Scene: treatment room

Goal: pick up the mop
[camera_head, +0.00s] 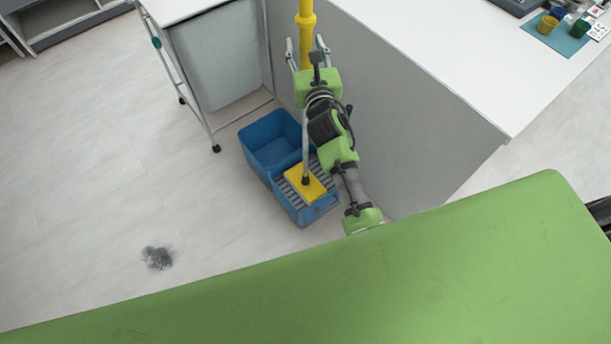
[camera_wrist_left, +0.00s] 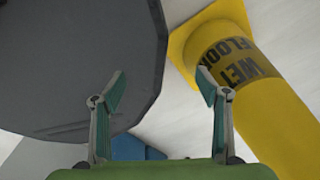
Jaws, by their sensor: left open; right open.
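The mop stands upright in the head view, with a yellow upper handle (camera_head: 306,28), a thin grey shaft and a yellow head (camera_head: 305,184). Its head rests on the grey grate of a blue bucket (camera_head: 264,141). My right gripper (camera_head: 306,44) is open, with its fingers on either side of the yellow handle as seen from above; contact cannot be told. Part of the shaft is hidden behind my right arm. My left gripper (camera_wrist_left: 160,88) is open and empty in the left wrist view, and is not in the head view.
A white counter (camera_head: 430,60) stands to the right of the bucket. A wheeled metal frame (camera_head: 184,85) stands at its left. A dark smudge (camera_head: 158,257) marks the open floor. The left wrist view shows a yellow wet-floor marker (camera_wrist_left: 250,75) and a large dark rounded object (camera_wrist_left: 75,60).

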